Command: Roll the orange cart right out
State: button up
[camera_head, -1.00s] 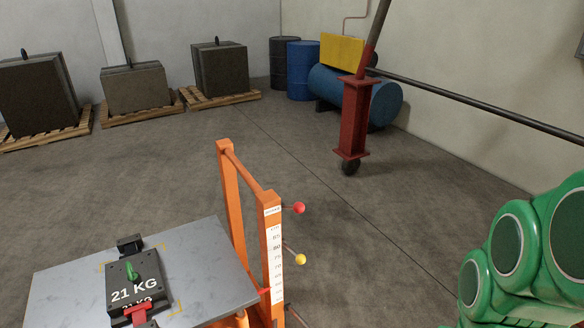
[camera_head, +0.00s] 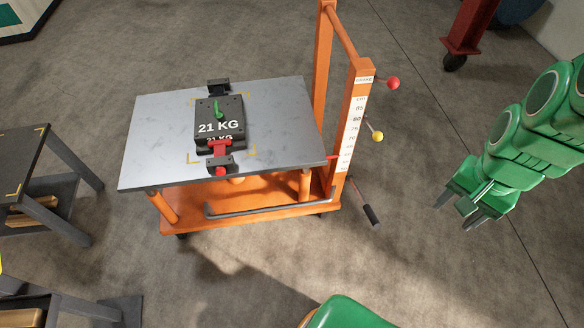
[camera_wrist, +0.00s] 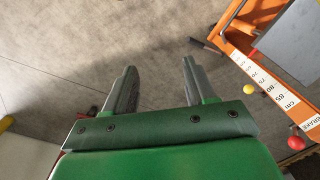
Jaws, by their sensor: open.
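The orange cart (camera_head: 270,207) stands on the floor in the middle of the head view, with a grey table top (camera_head: 160,125) and an upright post frame on its right. A black 21 KG block (camera_head: 219,116) with a green knob sits on the top between black clamps, a red part at its front. The post carries a scale, a red ball knob (camera_head: 393,83), a yellow ball knob (camera_head: 377,136) and a black-gripped lever (camera_head: 371,214). My gripper (camera_head: 461,213) is open and empty, to the right of the cart and apart from it. The wrist view shows its spread fingers (camera_wrist: 158,78) over bare floor, the knobs at right.
A dark table (camera_head: 20,160) stands close to the cart's left. A red column foot on a caster (camera_head: 465,30) is at the upper right. The floor right of the cart is clear around my gripper.

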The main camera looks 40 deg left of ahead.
jog(key=w+a+f+m+t, duration=0.2)
jog(key=w+a+f, duration=0.95)
jog(key=a, duration=0.25)
jog(key=m+t+y, duration=0.4)
jog(key=m+y, duration=0.1)
jog(key=m, duration=0.1)
send_over(271, 210)
jog(key=s+d, duration=0.5)
jog(key=d, duration=0.1)
notch_tip(271, 210, down, 46)
jog(key=shift+s+a+x, duration=0.1)
jog(key=shift+s+x, duration=0.05)
jog(key=shift+x, duration=1.85)
jog(key=shift+s+a+x, duration=0.1)
jog(key=shift+s+x, duration=0.05)
jog(key=shift+x, duration=1.9)
jog(key=shift+s+a+x, duration=0.1)
jog(key=shift+s+x, duration=0.05)
jog(key=shift+x, duration=1.85)
jog(key=shift+f, duration=0.1)
grip_shut()
